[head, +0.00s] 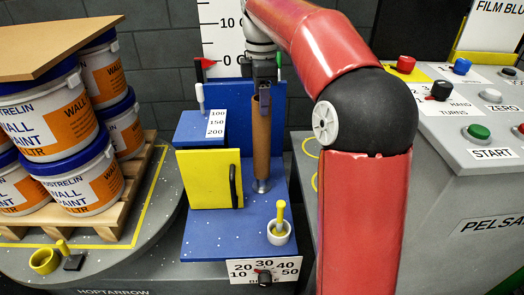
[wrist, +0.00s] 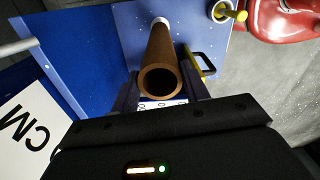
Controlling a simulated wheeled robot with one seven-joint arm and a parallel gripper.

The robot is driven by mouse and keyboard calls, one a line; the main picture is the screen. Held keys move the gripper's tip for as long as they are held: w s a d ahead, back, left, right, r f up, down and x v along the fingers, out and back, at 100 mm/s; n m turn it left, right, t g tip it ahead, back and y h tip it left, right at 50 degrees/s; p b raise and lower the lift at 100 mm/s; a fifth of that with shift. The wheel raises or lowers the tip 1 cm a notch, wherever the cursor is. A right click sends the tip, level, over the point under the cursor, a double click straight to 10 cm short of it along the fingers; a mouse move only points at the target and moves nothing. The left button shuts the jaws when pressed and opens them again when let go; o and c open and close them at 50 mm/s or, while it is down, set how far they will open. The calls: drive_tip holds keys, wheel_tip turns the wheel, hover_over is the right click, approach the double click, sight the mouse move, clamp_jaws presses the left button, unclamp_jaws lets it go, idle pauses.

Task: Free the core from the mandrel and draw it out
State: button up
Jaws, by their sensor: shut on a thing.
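The core (head: 262,140) is a brown cardboard tube standing upright in front of a blue back panel. A short bright metal piece, seemingly the mandrel's foot (head: 262,186), shows at the tube's lower end; the rest of the mandrel is hidden. My gripper (head: 263,90) is at the tube's upper end, shut on it. In the wrist view the core (wrist: 160,50) runs away from me between the two dark fingers, its round open end facing me. The inside of that end is dark. I cannot tell whether the core is loose on the mandrel.
A yellow panel (head: 208,180) with a black handle stands left of the core. A yellow lever in a white cup (head: 279,232) and a dial (head: 264,276) are in front. Paint pails (head: 75,180) on a pallet stand left; a button console (head: 460,100) stands right.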

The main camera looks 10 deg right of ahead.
drive_tip(key=shift+r, duration=1.4)
